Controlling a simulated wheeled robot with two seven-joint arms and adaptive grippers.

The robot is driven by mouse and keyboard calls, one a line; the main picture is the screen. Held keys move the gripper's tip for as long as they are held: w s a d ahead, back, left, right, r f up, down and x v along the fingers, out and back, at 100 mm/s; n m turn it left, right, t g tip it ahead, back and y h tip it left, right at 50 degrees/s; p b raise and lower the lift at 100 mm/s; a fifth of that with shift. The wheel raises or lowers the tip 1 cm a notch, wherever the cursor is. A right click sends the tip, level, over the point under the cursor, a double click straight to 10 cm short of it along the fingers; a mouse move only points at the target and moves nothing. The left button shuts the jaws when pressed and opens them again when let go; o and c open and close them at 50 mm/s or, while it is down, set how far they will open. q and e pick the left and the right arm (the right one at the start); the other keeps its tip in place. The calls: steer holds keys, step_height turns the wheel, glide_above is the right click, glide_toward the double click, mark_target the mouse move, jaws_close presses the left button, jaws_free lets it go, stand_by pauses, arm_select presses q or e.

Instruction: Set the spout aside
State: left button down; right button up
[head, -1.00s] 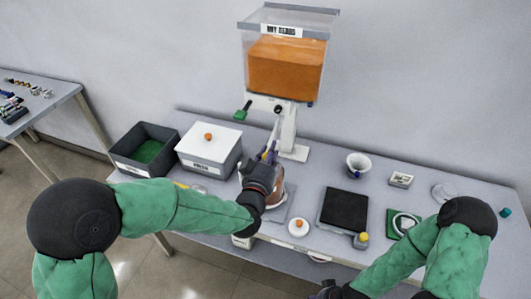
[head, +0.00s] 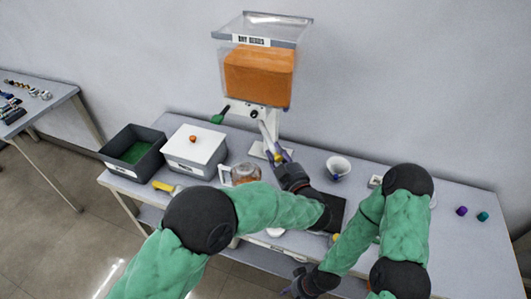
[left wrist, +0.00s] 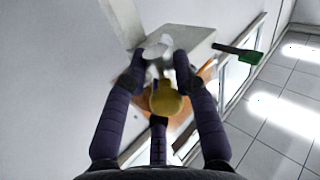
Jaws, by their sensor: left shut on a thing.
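My left gripper (head: 278,160) is shut on the spout (head: 266,134), a long pale grey tube, and holds it tilted in front of the hopper stand. The spout's upper end is close to the stand; I cannot tell whether they touch. In the left wrist view the fingers (left wrist: 160,85) close around the spout (left wrist: 158,45), with a round yellow part (left wrist: 166,100) between them. The gripper hides the spout's lower end. My right gripper (head: 300,284) is low at the front edge of the table, and its fingers are too small and dark to read.
The clear hopper (head: 258,75) with orange contents stands at the back. A glass jug (head: 245,173), white lidded box (head: 195,150) and dark bin (head: 133,153) are to the left. Purple and green caps lie far right.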

arm_select(q)
steer(key=shift+w+d+r+n+g+y+p, duration=0.2)
steer(key=shift+w+d+n+g+y, duration=0.25)
steer(key=shift+d+n+y, duration=0.3)
steer(key=shift+w+d+r+n+g+y+p, duration=0.2)
steer(key=shift+w+d+n+g+y, duration=0.25)
steer(key=shift+y, duration=0.4)
steer(key=shift+w+d+r+n+g+y+p, duration=0.1)
steer(key=shift+w+d+n+g+y+p, duration=0.2)
steer(key=shift+d+n+g+y, duration=0.35)
steer(key=shift+t, duration=0.25)
steer(key=c, duration=1.1)
jaws_free()
steer(key=shift+w, duration=0.1)
steer(key=shift+o, duration=0.3)
steer(key=shift+a, duration=0.1)
steer(key=shift+f, duration=0.25)
steer(key=shift+s+a, duration=0.1)
steer(key=shift+s, duration=0.1)
